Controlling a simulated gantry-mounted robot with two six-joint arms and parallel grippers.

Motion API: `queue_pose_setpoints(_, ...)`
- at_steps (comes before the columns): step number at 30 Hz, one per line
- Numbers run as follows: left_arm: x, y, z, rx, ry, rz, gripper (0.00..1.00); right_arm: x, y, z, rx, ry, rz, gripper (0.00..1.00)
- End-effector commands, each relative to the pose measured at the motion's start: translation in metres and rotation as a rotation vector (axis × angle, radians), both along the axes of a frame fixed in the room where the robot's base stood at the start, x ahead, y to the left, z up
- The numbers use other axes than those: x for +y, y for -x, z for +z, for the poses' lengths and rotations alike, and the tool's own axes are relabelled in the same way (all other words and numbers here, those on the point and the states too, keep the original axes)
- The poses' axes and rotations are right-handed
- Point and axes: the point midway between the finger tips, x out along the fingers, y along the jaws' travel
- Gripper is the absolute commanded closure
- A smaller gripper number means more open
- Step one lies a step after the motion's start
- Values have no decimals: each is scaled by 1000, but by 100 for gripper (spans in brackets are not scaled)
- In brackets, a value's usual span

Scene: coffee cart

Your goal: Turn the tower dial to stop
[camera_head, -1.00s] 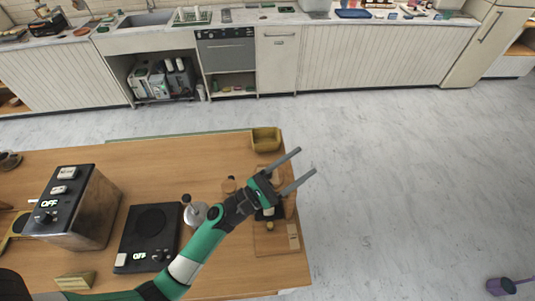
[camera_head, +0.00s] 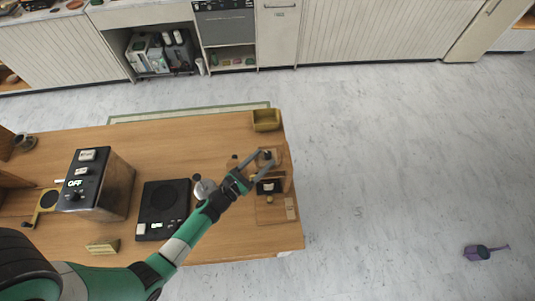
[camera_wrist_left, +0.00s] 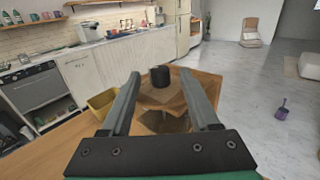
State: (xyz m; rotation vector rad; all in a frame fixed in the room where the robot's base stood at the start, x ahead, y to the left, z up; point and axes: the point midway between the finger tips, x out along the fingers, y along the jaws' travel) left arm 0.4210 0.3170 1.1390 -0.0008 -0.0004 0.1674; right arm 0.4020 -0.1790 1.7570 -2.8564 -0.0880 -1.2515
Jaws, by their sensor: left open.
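The wooden tower (camera_wrist_left: 178,94) has stacked, turned tiers and a round black dial (camera_wrist_left: 160,76) on top in the left wrist view. In the head view the wooden tower (camera_head: 276,184) stands at the right end of the table, partly hidden by my gripper. My left gripper (camera_head: 267,158) is open and empty over it. In the left wrist view the dial shows between the two fingers (camera_wrist_left: 161,94), beyond their tips, with no contact to be seen. I cannot read any stop mark on the dial. My right gripper is not in view.
A yellow bin (camera_head: 266,121) sits at the far right corner.

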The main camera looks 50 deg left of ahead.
Motion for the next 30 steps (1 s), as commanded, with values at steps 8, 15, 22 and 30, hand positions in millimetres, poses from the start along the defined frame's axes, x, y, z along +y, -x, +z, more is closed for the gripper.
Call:
queue_pose_setpoints(8, 5, -31, 0, 0, -1, -1, 38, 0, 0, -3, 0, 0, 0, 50)
queue_pose_setpoints(15, 5, -31, 0, 0, -1, 0, 40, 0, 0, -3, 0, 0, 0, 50)
queue_pose_setpoints(22, 5, -31, 0, 0, -1, 0, 81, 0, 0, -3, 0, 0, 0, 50)
queue_pose_setpoints(30, 5, -31, 0, 0, -1, 0, 100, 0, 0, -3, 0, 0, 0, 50)
